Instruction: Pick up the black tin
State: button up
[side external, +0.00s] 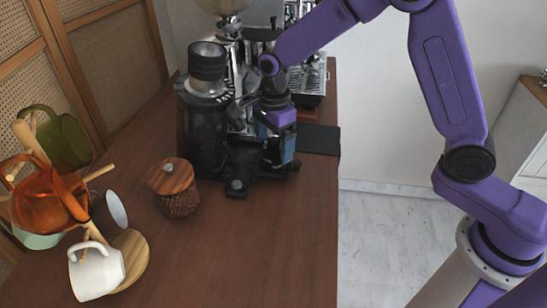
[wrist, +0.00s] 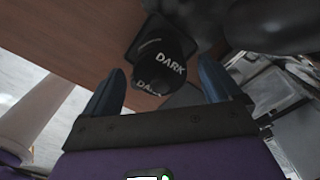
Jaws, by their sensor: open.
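The black tin (wrist: 165,68) with white "DARK" lettering shows in the wrist view, between my two blue fingers and just beyond them. My gripper (wrist: 159,80) is open, with a finger to each side of the tin; I cannot tell whether either touches it. In the side external view my gripper (side external: 279,152) is low over the counter beside the coffee grinder. I cannot make out the tin there among the dark parts around my gripper.
The black grinder (side external: 205,125) stands close left of my gripper, and the espresso machine (side external: 308,82) is behind. A black mat (side external: 320,139) lies to the right. A wooden lidded jar (side external: 172,185) and a mug tree (side external: 132,258) stand front left. The front counter (side external: 265,255) is clear.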

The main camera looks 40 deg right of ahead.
jog(key=shift+f, duration=1.35)
jog(key=c, duration=1.2)
